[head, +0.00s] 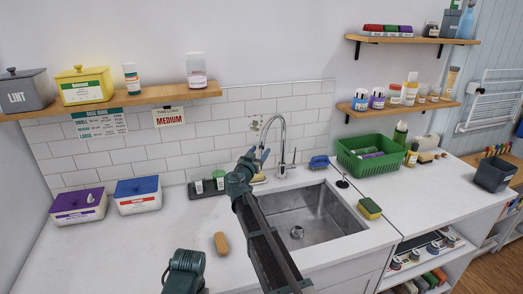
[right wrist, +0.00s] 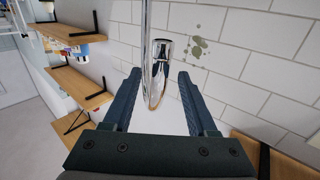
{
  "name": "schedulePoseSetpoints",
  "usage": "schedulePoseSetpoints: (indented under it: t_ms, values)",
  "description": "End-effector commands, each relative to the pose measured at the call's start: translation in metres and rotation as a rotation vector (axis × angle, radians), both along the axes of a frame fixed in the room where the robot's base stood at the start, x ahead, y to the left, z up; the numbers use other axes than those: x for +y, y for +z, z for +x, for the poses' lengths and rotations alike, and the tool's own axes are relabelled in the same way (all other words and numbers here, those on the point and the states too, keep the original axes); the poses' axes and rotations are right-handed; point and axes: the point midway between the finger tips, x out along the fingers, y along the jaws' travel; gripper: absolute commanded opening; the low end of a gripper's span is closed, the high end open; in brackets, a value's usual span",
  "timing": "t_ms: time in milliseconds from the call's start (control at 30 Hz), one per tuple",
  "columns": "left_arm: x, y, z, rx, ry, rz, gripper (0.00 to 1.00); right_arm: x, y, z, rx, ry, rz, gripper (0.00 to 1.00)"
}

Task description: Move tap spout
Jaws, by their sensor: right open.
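The chrome tap (head: 283,130) stands behind the steel sink, its tall curved spout arching over to the left. My right gripper (head: 261,155) is at the hanging end of the spout. In the right wrist view the spout (right wrist: 158,75) comes down between the two spread fingers of my right gripper (right wrist: 160,88). I see gaps on both sides, so the fingers do not appear closed on it. My right arm hides part of the sink's left side. A part of my left arm shows at the bottom of the head view, but its fingers are not visible.
The sink basin (head: 325,214) lies below the tap. A yellow-green sponge (head: 369,208) and green basket (head: 377,167) are to the right. A brown brush (head: 220,243) lies on the open left counter.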

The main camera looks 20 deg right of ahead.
Motion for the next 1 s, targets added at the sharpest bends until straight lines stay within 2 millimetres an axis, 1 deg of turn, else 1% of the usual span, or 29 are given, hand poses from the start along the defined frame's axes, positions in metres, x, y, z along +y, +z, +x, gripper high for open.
schedulePoseSetpoints:
  t_ms: [33, 200, 567, 600, 667, 700, 767, 900, 1000]
  values:
    - [0.000, 0.000, 0.000, 0.000, 0.000, 0.000, 0.50, -0.004, 0.000, 0.008, 0.000, 0.000, 0.000, 0.58]
    - [0.000, 0.000, 0.000, 0.000, 0.000, 0.000, 0.50, -0.012, 0.000, 0.018, 0.000, 0.000, 0.000, 0.58]
    - [0.000, 0.000, 0.000, 0.000, 0.000, 0.000, 0.50, -0.014, 0.000, 0.020, 0.000, 0.001, 0.000, 0.58]
    - [0.000, 0.000, 0.000, 0.000, 0.000, 0.000, 0.50, -0.014, 0.000, 0.020, 0.000, 0.001, 0.000, 0.55]
    - [0.000, 0.000, 0.000, 0.000, 0.000, 0.000, 0.50, -0.014, 0.000, 0.020, 0.000, 0.001, 0.000, 0.44]
    - [0.000, 0.000, 0.000, 0.000, 0.000, 0.000, 0.50, -0.014, 0.000, 0.020, 0.000, 0.001, 0.000, 0.36]
    - [0.000, 0.000, 0.000, 0.000, 0.000, 0.000, 0.50, -0.014, 0.000, 0.020, 0.000, 0.001, 0.000, 0.26]
    - [0.000, 0.000, 0.000, 0.000, 0.000, 0.000, 0.50, -0.014, 0.000, 0.020, 0.000, 0.001, 0.000, 0.01]
    - [0.000, 0.000, 0.000, 0.000, 0.000, 0.000, 0.50, -0.014, 0.000, 0.020, 0.000, 0.001, 0.000, 0.00]
